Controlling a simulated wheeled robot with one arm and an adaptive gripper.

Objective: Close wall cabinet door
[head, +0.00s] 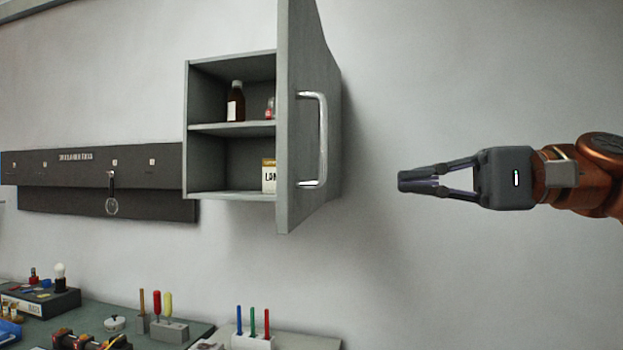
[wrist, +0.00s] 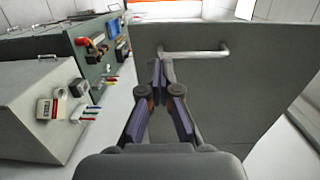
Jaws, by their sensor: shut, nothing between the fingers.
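The grey wall cabinet (head: 230,160) hangs on the wall left of centre in the head view. Its door (head: 300,150) is hinged on the right side and stands wide open toward the camera. A silver bar handle (head: 322,138) is on the door's outer face. My gripper (head: 402,182) is to the right of the door, fingers shut and empty, pointing left toward the handle's side with a gap between. In the wrist view the door (wrist: 225,95) fills the right half, and the handle (wrist: 195,51) shows beyond the shut fingertips (wrist: 158,65).
Inside the cabinet are a brown bottle (head: 236,103) and a white box (head: 269,176). A dark wall panel (head: 90,175) is to the left. Below, a workbench (head: 120,340) holds tools and small racks. The wall right of the door is bare.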

